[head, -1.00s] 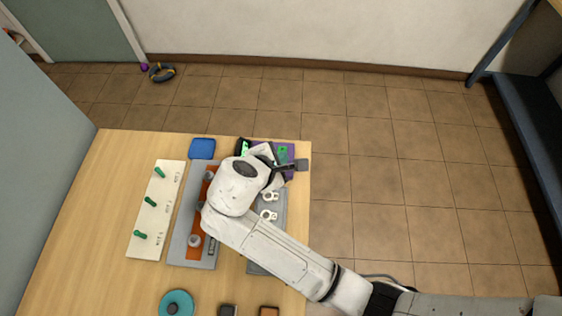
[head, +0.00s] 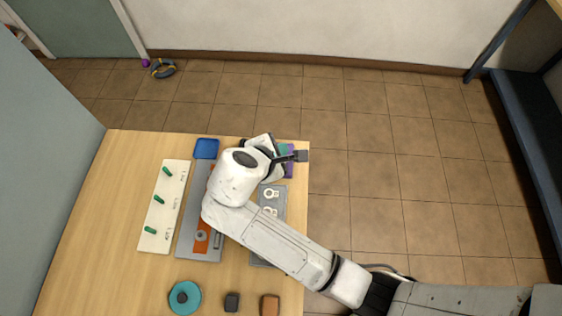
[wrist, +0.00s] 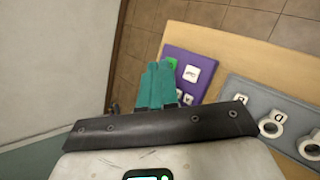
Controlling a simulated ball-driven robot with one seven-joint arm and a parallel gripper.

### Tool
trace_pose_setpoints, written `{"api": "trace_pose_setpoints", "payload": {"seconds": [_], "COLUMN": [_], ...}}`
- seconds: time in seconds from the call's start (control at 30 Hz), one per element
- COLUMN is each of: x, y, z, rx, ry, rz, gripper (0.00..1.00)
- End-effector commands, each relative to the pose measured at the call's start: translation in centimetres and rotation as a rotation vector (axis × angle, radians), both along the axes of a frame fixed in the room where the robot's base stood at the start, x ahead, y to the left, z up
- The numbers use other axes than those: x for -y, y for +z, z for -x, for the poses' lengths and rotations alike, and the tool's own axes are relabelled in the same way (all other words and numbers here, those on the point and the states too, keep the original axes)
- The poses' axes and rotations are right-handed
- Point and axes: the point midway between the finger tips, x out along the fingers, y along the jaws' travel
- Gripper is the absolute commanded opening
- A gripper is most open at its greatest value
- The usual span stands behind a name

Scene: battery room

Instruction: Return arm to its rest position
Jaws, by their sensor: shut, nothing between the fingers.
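My gripper (wrist: 158,72) shows in the wrist view as two teal fingers pressed together, with nothing between them. In the head view my white arm reaches in from the lower right over the table (head: 90,230). Its wrist is above the table's far right part, and only a bit of teal finger shows beside it. In the wrist view the fingers overlap the left edge of a purple board (wrist: 205,66) with a green part and white parts. I cannot tell the height of the fingers above it.
On the table are a white board (head: 165,205) with green pegs, a grey panel (head: 190,240) with an orange strip, a grey plate (wrist: 250,95) with white rings, a blue tray (head: 206,148) and a teal disc (head: 185,298). Open floor (head: 400,170) lies right.

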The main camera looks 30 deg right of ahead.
Motion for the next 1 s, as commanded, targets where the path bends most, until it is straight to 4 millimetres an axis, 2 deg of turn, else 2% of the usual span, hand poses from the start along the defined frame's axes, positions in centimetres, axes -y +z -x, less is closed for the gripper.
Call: {"api": "trace_pose_setpoints", "payload": {"seconds": [0.47, 0.57, 0.67, 0.77, 0.8, 0.9, 1.0], "x": [0.1, 1.0, 3.6, 6.7, 7.8, 9.3, 9.5], "y": [-0.1, -1.0, -3.4, -6.7, -7.9, -10.0, -11.2], "z": [0.0, 0.8, 3.1, 7.4, 9.4, 14.2, 18.1], "rx": [0.000, 0.008, 0.033, 0.080, 0.103, 0.153, 0.188], "ry": [-0.002, -0.042, -0.165, -0.384, -0.487, -0.740, -0.962], "rz": [-0.001, -0.037, -0.144, -0.320, -0.399, -0.577, -0.720], "gripper": [0.00, 0.00, 0.00, 0.00, 0.00, 0.00, 0.00]}}
